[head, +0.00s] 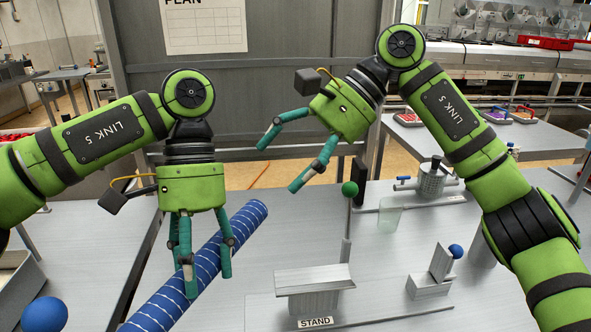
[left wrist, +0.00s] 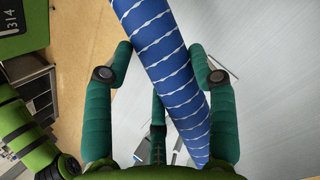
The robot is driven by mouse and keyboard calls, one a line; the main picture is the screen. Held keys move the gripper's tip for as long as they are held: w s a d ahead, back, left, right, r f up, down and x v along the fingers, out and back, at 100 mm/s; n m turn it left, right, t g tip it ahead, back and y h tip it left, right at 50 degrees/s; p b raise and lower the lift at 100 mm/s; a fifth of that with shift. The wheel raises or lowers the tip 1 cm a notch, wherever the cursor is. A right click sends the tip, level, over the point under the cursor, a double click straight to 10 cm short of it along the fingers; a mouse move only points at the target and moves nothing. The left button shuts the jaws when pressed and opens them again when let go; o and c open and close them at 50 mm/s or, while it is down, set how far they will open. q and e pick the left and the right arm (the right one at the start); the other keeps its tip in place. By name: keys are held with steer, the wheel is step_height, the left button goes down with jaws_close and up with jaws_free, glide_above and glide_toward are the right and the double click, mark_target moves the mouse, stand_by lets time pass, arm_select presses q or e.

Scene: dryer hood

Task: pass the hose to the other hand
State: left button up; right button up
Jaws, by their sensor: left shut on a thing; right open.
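The hose (head: 178,300) is a blue tube with thin white bands. In the head view it slants from the bottom left up to the right. My left gripper (head: 205,275) points down and is shut on the hose. In the left wrist view the hose (left wrist: 165,60) runs between the fingers of my left gripper (left wrist: 163,65). My right gripper (head: 280,165) is open and empty, up and to the right of the hose's upper end, with its fingers pointing down and left. The two grippers are apart.
A metal stand (head: 315,280) labelled STAND is on the table right of the hose. Behind it are a thin post with a green ball (head: 349,189) and a clear cup (head: 389,217). A block with a blue ball (head: 455,251) stands at right. A blue ball (head: 44,314) is bottom left.

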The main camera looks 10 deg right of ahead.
mark_target(253, 228)
arm_select(q)
steer(key=shift+d, duration=0.1)
arm_select(e)
steer(key=shift+h, duration=0.8)
steer(key=x, duration=0.8)
steer(key=d+x, duration=0.1)
steer(key=x, duration=0.3)
steer(key=shift+s+a+f, duration=0.1)
steer(key=shift+a+f, duration=0.05)
steer(key=shift+f, duration=0.45)
steer(key=shift+c, duration=0.4)
arm_select(q)
steer(key=shift+r, duration=0.1)
arm_select(e)
steer(key=c, duration=1.6)
arm_select(q)
steer(key=o, duration=1.6)
arm_select(e)
steer(key=shift+o, duration=0.2)
